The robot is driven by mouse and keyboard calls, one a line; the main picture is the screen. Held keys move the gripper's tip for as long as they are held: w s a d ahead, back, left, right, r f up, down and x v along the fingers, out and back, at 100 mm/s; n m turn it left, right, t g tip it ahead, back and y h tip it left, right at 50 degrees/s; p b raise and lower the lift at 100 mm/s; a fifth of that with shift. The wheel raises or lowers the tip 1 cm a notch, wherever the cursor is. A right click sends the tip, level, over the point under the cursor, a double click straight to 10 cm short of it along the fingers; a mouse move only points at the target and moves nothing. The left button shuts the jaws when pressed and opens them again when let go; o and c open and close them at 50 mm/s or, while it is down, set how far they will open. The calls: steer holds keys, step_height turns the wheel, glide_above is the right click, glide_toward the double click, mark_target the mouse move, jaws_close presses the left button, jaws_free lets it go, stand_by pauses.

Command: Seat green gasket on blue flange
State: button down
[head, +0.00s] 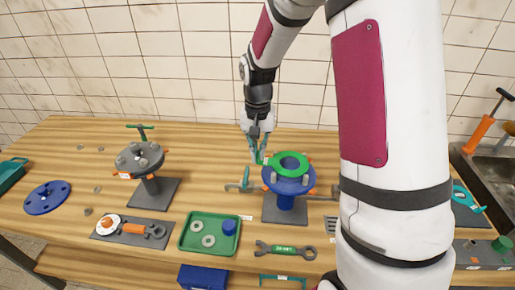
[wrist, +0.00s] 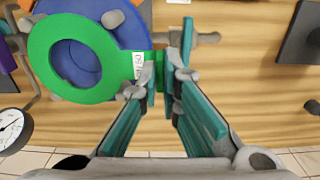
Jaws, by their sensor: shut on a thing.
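The green gasket (head: 288,164) is a flat ring with a side tab. My gripper (head: 259,160) is at the gasket's left in the head view. In the wrist view my gripper (wrist: 160,78) is shut on the gasket's tab. Whether the gasket touches the flange face I cannot tell.
A grey flange on a stand (head: 139,158) is at the left, with a loose blue flange disc (head: 47,197) beyond it. A green tray (head: 189,245) with washers and a blue part, and a wrench (head: 285,250), lie in front. A sink (head: 485,160) is at the right.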

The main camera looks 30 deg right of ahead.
steer(key=shift+f+b, duration=0.35)
steer(key=shift+f, duration=1.1)
steer(key=shift+f, duration=0.1)
steer(key=c, duration=1.7)
jaws_free()
step_height(320, 180, up, 12)
